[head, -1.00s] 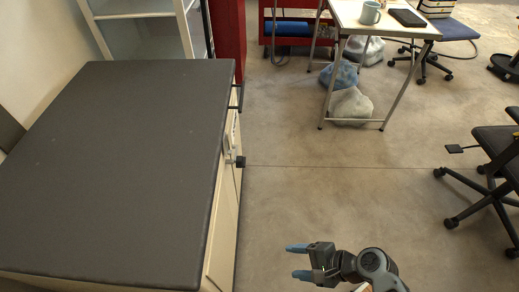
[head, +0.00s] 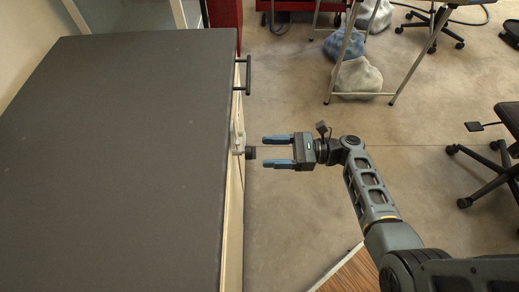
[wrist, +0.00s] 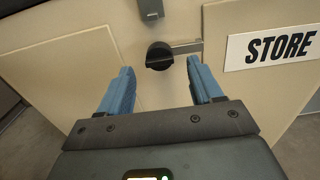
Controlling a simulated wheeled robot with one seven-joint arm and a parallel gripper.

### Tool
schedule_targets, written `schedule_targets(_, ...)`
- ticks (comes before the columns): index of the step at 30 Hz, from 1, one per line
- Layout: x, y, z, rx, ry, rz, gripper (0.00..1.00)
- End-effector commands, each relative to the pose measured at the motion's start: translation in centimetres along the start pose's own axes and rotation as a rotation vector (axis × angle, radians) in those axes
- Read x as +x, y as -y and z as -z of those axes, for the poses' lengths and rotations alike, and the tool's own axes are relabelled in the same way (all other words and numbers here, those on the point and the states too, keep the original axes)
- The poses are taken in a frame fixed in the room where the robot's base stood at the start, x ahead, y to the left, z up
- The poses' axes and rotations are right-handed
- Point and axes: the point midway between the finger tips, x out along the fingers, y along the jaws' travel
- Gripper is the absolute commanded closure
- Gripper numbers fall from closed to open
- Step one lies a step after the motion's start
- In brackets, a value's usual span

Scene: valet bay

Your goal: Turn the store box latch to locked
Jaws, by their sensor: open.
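The store box (head: 120,150) is a cream cabinet with a dark grey top, at the left in the head view. Its latch (wrist: 160,56) is a round black knob with a grey bar pointing to the right in the wrist view, beside the STORE label (wrist: 272,46). The latch knob also shows in the head view (head: 250,152) on the cabinet's side. My gripper (head: 265,152) is open, with blue fingers pointing at the knob. In the wrist view the fingertips (wrist: 160,80) stand to either side of and below the knob, with nothing between them.
A dark bar handle (head: 243,75) sticks out farther along the cabinet's side. A metal-legged table (head: 408,62), bags (head: 358,78) and an office chair (head: 500,150) stand to the right and beyond.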

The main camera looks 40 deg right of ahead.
Motion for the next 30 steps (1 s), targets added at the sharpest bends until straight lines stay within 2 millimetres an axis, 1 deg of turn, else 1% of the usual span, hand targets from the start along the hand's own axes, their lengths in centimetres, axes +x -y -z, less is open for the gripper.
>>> schedule_targets(1, 0.8, -0.1, 0.1, 0.000, 0.000, -0.003, 0.35)
schedule_targets(3, 1.8, -0.1, 0.1, 0.000, 0.000, -0.003, 0.35)
schedule_targets(7, 3.0, -0.1, 0.1, -0.001, 0.000, -0.001, 0.35)
schedule_targets(12, 3.6, -0.1, 0.0, -0.001, -0.001, -0.001, 0.35)
schedule_targets(18, 3.6, -0.1, 0.0, -0.001, -0.001, 0.000, 0.35)
schedule_targets(30, 3.6, -0.1, 0.0, -0.001, -0.001, 0.000, 0.73)
